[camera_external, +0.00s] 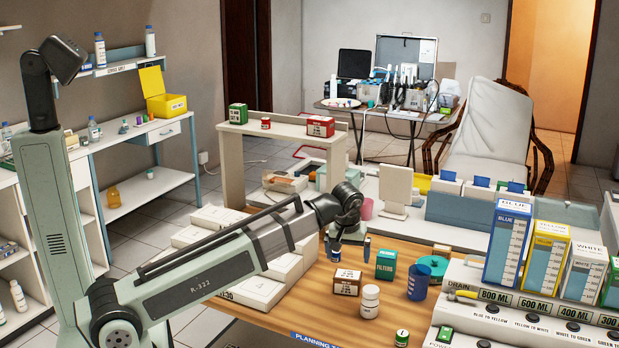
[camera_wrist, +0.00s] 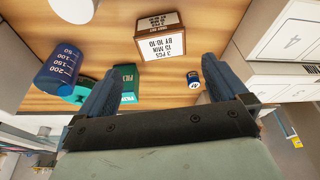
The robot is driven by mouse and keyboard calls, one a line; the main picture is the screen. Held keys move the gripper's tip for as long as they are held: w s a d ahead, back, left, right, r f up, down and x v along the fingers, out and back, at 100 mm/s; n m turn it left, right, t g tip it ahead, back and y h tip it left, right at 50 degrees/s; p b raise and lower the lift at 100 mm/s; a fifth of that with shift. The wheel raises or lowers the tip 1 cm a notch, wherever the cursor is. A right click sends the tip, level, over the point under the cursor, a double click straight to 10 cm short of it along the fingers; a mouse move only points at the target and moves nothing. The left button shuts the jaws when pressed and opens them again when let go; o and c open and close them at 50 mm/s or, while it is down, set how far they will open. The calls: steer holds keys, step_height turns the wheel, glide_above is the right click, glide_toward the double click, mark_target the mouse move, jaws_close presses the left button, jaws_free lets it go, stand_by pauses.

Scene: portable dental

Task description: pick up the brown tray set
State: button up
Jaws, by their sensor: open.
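The brown box (camera_external: 347,283), which I take as the brown tray set, stands on the wooden tabletop with a white printed label on its front. In the wrist view the brown box (camera_wrist: 161,38) appears upside down, ahead of the fingers and roughly between them. My gripper (camera_external: 347,246) hangs above the table behind the box in the external view, apart from it. In the wrist view my gripper (camera_wrist: 160,80) is open, its two blue fingers spread with nothing held between them.
A green box (camera_external: 386,265), a small blue bottle (camera_external: 336,254), a dark blue measuring cup (camera_external: 418,282) and a white bottle (camera_external: 370,302) stand close around the brown box. White numbered drawers (camera_external: 257,290) lie to its left. Bare wood shows right around it.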

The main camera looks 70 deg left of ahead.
mark_target(348, 274)
steer(key=shift+a+x, duration=0.2)
steer(key=shift+x, duration=6.1)
steer(key=shift+r, duration=0.1)
steer(key=c, duration=0.9)
